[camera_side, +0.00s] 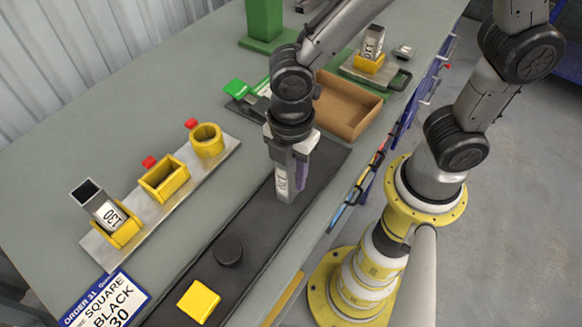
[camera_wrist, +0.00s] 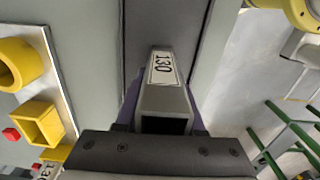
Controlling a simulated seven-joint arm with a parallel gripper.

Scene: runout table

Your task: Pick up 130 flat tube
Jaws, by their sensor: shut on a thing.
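The flat tube (camera_side: 282,184) is a grey metal box section with a white label, held upright over the dark runout strip (camera_side: 318,172). The wrist view shows its label reading 130 and its dark open end toward the camera (camera_wrist: 160,97). My gripper (camera_side: 292,165) is shut on the tube, with purple-grey fingers on its sides. In the wrist view the gripper (camera_wrist: 160,122) also closes around the tube's near end. I cannot tell whether the tube's lower end touches the strip.
Another tube (camera_side: 104,209) marked 130 leans in a yellow holder on a plate (camera_side: 165,206) with two empty yellow holders. A black disc (camera_side: 229,250) and yellow block (camera_side: 199,301) lie on the strip. A brown tray (camera_side: 346,105) stands behind. An order card (camera_side: 106,301) lies front left.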

